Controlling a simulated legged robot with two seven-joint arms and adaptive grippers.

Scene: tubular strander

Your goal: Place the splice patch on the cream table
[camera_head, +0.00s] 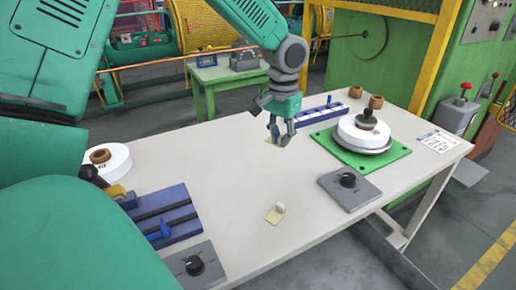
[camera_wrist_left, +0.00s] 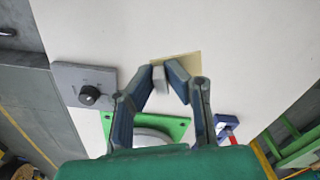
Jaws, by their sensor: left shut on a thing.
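My left gripper (camera_head: 279,138) is over the middle of the cream table (camera_head: 220,165), fingers pointing down. It is shut on the pale tab of a splice patch (camera_head: 269,141), a thin cream sheet that shows beside the fingertips. In the left wrist view the patch (camera_wrist_left: 187,61) spreads out behind the fingertips (camera_wrist_left: 166,74). I cannot tell whether it touches the table. A second patch of the same kind (camera_head: 273,217), with a pale upright tab, lies on the table towards the front edge. My right gripper is not in view.
A green plate (camera_head: 397,158) bearing a white roll (camera_head: 362,137) stands on the right, with a grey knob box (camera_head: 337,193) in front. A blue tray (camera_head: 318,118) lies behind the gripper. A blue fixture (camera_head: 172,226) and another knob box (camera_head: 205,267) are front left. The table's middle is clear.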

